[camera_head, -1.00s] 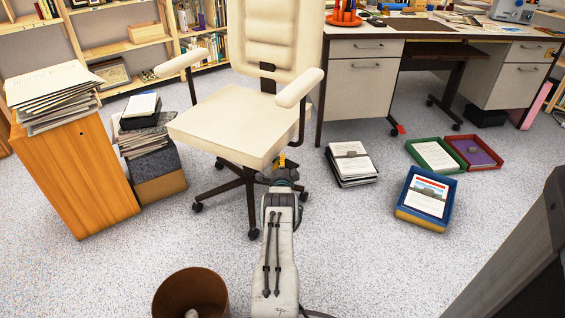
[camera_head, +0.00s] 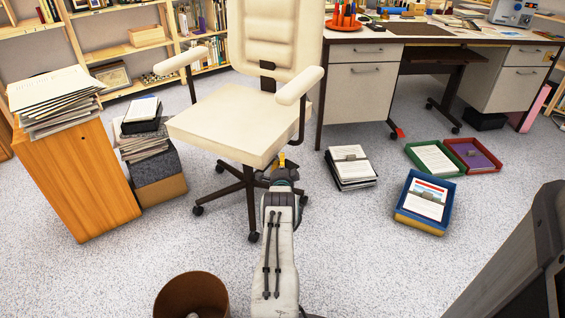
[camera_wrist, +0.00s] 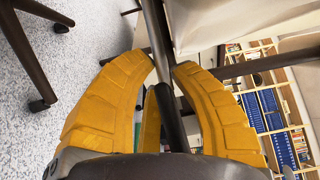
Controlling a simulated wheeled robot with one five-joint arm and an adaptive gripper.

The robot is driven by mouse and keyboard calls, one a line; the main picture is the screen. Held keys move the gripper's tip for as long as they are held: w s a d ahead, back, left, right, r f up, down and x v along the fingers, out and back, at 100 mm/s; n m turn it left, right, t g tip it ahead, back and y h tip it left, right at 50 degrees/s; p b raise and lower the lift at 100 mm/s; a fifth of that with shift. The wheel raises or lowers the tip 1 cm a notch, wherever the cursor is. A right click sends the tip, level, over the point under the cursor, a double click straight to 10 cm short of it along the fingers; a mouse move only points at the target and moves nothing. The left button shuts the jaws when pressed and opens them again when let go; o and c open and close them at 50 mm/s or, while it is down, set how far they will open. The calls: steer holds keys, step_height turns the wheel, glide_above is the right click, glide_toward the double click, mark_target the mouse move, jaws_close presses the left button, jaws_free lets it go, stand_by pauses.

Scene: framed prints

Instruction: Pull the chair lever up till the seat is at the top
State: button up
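The cream office chair (camera_head: 232,122) stands in the head view with its seat level on a dark column and wheeled base. My gripper (camera_head: 281,164) is just under the seat's front right side. In the wrist view its yellow fingers (camera_wrist: 165,72) close from both sides on a dark, rod-like chair lever (camera_wrist: 170,115). The rod runs between the fingertips, thicker towards my palm. The seat's pale edge (camera_wrist: 205,22) shows above right. In the head view the lever is hidden behind my gripper and the seat.
A brown bin (camera_head: 190,293) stands at front left. An orange wooden cabinet (camera_head: 75,180) and stacked papers are left of the chair. A paper stack (camera_head: 350,168) and coloured trays (camera_head: 427,200) lie to the right. The desk (camera_head: 360,85) stands behind.

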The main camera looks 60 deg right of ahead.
steer(key=o, duration=0.4)
steer(key=shift+o, duration=0.2)
steer(key=shift+s+a, duration=0.1)
steer(key=v, duration=1.1)
steer(key=shift+s+a, duration=0.15)
steer(key=shift+a, duration=0.2)
steer(key=shift+s, duration=0.1)
